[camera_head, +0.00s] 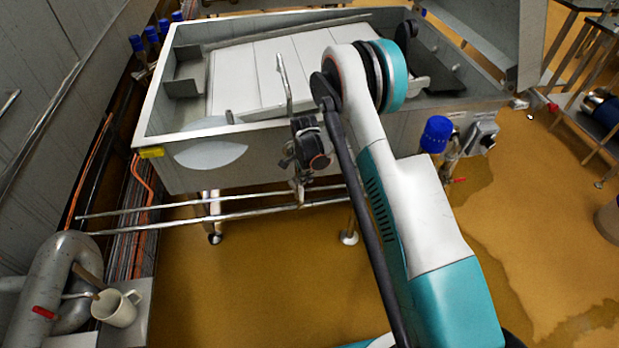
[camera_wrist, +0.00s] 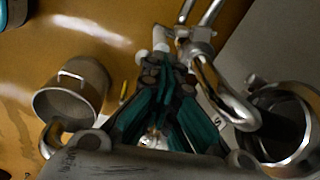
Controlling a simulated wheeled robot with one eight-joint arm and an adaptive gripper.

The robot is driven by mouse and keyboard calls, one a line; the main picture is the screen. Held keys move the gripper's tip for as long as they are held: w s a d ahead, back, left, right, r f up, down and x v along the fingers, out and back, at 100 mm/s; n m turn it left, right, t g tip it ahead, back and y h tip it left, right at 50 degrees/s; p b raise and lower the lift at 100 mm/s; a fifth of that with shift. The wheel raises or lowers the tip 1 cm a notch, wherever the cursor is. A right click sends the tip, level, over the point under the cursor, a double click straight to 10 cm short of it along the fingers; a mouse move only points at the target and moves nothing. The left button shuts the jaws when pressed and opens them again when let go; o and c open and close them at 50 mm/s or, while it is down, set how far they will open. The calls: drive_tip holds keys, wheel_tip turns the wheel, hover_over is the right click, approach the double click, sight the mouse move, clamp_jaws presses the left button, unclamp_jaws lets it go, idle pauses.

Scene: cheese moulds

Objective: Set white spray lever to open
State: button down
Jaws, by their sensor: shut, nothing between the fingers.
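In the wrist view my gripper (camera_wrist: 168,72) is shut and empty, its dark teal fingers together. A small white piece (camera_wrist: 160,40) shows just beyond the fingertips, beside metal pipework; it may be the white spray lever, but I cannot tell whether it touches the fingers. Its open or closed setting is not readable. In the head view my dark wrist is in front of the tank's near side, and I cannot make out the fingers or a white lever there.
A steel tank (camera_head: 225,170) fills the middle of the head view. Its front has a bent pipe (camera_head: 286,85) and a blue-capped fitting (camera_head: 437,133). The wrist view shows a metal cylinder (camera_wrist: 72,90) left and a metal ring (camera_wrist: 290,125) right.

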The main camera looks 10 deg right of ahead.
drive_tip(key=shift+a+f, duration=0.1)
drive_tip(key=shift+a, duration=0.05)
drive_tip(key=d, duration=0.4)
drive_tip(key=a+r+p, duration=0.4)
drive_tip(key=a+r, duration=0.1)
drive_tip(key=r, duration=0.4)
drive_tip(key=s+d+f+m+y+p, duration=0.1)
drive_tip(key=d+f+m+y, duration=0.15)
drive_tip(key=d, duration=0.35)
drive_tip(key=s+d+f+m+y, duration=0.1)
drive_tip(key=s+d+f+m, duration=0.15)
drive_tip(key=d, duration=0.25)
drive_tip(key=w+a+f+b, duration=0.2)
drive_tip(key=a+f+b, duration=0.3)
drive_tip(key=f, duration=0.4)
drive_tip(key=shift+a+f+n, duration=0.2)
drive_tip(key=shift+a+n, duration=0.2)
drive_tip(key=shift+a, duration=0.5)
drive_tip(key=shift+w+a, duration=0.1)
